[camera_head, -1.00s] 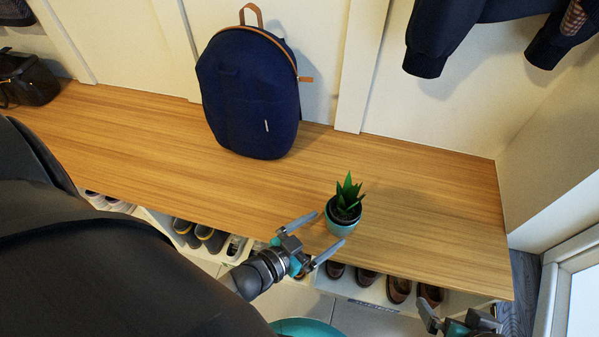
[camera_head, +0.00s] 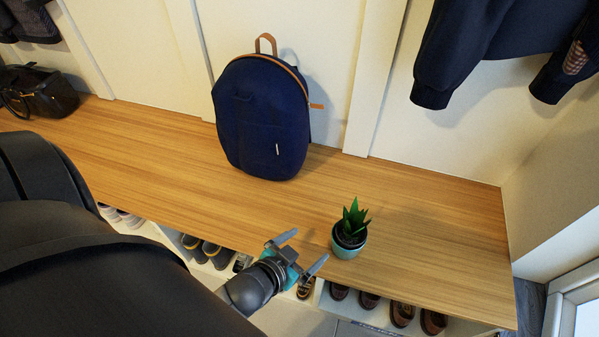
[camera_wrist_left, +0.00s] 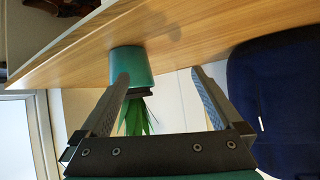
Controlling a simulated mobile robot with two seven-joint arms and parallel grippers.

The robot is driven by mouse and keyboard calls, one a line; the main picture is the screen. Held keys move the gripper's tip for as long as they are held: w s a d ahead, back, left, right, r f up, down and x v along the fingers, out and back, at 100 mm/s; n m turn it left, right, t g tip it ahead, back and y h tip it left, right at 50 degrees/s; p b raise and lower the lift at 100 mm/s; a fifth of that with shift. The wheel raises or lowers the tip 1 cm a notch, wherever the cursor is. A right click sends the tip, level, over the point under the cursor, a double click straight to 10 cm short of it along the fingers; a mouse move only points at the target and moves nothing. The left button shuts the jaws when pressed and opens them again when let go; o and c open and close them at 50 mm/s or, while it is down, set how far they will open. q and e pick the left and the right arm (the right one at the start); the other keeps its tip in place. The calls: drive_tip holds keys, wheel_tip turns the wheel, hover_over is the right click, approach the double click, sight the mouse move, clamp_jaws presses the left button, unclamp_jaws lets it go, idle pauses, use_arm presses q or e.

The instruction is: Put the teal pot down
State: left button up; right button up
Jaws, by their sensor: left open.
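The teal pot (camera_head: 349,246) with a green spiky plant stands upright on the wooden bench top (camera_head: 430,235), near its front edge. My left gripper (camera_head: 304,250) is open and empty, a little to the left of the pot and apart from it in the head view. In the left wrist view the pot (camera_wrist_left: 131,68) appears upside down on the bench surface, beyond the spread fingers (camera_wrist_left: 160,85), with its leaves partly hidden behind one finger. My right gripper is not in view.
A dark blue backpack (camera_head: 262,125) stands on the bench against the wall. A black bag (camera_head: 40,92) sits at the far left. Shoes (camera_head: 402,314) fill cubbies under the bench. Dark clothes (camera_head: 480,50) hang at upper right. The bench right of the pot is clear.

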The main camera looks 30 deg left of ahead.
use_arm(q)
drive_tip(key=shift+s+r+n+g+y, duration=0.15)
drive_tip(key=shift+r+n+g+y, duration=0.2)
drive_tip(key=shift+r+g, duration=0.5)
drive_tip(key=s+d+r+g, duration=0.2)
drive_tip(key=s+r+g, duration=0.1)
drive_tip(key=s+g, duration=0.2)
drive_tip(key=shift+s+d+r, duration=0.2)
drive_tip(key=shift+s+r, duration=0.05)
drive_tip(key=shift+r, duration=0.05)
